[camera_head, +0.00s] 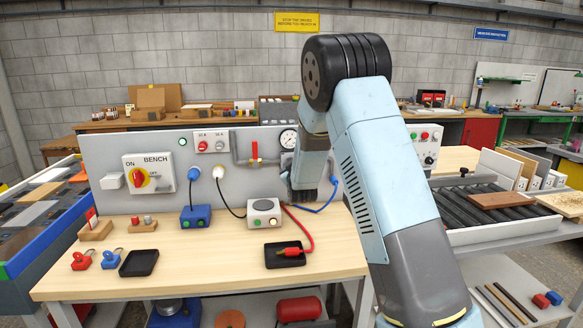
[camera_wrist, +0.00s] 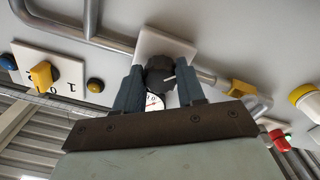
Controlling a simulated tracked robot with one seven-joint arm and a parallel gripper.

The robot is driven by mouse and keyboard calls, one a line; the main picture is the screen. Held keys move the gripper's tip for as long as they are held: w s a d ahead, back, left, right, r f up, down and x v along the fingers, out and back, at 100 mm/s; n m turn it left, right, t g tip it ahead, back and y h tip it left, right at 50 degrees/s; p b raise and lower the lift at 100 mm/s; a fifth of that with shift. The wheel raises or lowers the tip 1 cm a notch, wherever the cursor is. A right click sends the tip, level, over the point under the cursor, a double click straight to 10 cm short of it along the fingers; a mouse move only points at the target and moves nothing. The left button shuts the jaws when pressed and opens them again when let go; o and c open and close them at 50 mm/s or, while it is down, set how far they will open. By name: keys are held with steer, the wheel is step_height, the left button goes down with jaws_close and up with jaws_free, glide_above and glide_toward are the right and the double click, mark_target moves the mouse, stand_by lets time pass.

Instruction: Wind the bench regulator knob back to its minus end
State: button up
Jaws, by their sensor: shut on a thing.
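The regulator knob (camera_wrist: 158,72) is dark and ribbed, with a white pointer line on its face, in the upper middle of the wrist view. It sits in front of a pale square plate (camera_wrist: 166,44) on the grey panel. My gripper (camera_wrist: 161,82) has one finger on each side of the knob and is shut on it. A round gauge (camera_wrist: 153,103) shows in part between the fingers; it also shows on the panel in the head view (camera_head: 289,139). In the head view my arm hides the knob and the gripper's fingers.
Grey pipes (camera_wrist: 92,20) run along the panel beside the knob. A yellow-handled selector (camera_wrist: 42,75) and a red-handled valve (camera_head: 254,152) are nearby. A grey box (camera_head: 263,213), a blue box (camera_head: 196,216) and cables stand on the bench below. The bench's front left is partly clear.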

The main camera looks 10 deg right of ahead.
steer(key=shift+f, duration=0.2)
steer(key=o, duration=0.8)
steer(key=shift+o, duration=1.3)
steer(key=shift+r, duration=0.1)
steer(key=s, duration=1.3)
steer(key=shift+s, duration=0.35)
